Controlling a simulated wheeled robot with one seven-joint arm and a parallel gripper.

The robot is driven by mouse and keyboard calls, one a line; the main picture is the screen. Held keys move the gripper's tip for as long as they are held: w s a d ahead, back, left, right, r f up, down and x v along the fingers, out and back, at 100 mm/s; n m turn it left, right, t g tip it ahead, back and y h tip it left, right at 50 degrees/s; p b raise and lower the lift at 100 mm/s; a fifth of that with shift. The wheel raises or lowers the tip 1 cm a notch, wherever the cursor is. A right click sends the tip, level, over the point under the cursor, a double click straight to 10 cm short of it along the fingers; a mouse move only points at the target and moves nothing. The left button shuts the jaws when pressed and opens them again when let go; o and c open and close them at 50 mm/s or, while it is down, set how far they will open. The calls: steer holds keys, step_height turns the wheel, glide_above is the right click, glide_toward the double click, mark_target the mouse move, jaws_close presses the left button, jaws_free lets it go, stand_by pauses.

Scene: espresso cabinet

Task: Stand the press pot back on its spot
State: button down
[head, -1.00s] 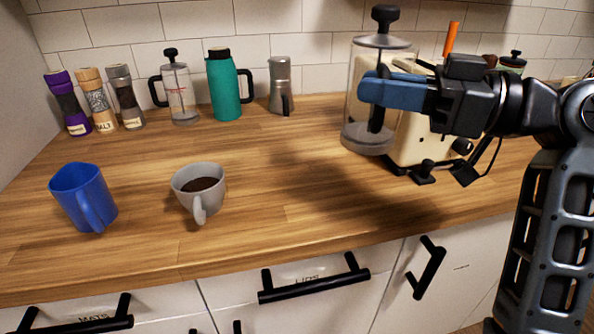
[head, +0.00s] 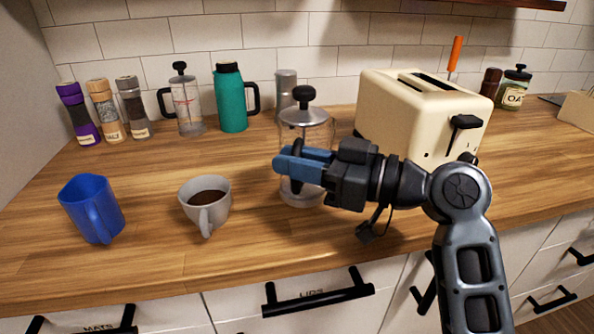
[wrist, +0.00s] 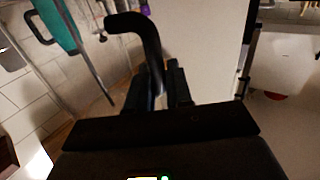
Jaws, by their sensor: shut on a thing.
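A press pot (head: 305,130) with a clear glass body, metal lid and black knob is at the middle of the counter, upright. My gripper (head: 302,166), with blue fingers, is shut on its black handle and covers part of the glass. I cannot tell whether its base touches the counter. In the wrist view the curved black handle (wrist: 135,26) runs down between my fingers (wrist: 166,88). A second, smaller press pot (head: 187,112) with red marks stands at the back left, beside a teal flask (head: 231,100).
A grey cup (head: 207,203) with dark contents and a blue mug (head: 91,208) stand front left. A cream toaster (head: 415,115) stands right of the held pot. A metal pot (head: 285,88) is behind it. Counter between cup and back row is clear.

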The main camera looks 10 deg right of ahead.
steer(key=shift+f, duration=1.15)
steer(key=c, duration=1)
jaws_free()
steer(key=shift+c, duration=0.2)
steer(key=shift+r, duration=0.1)
steer(key=b+v, duration=0.1)
steer(key=v, duration=1.1)
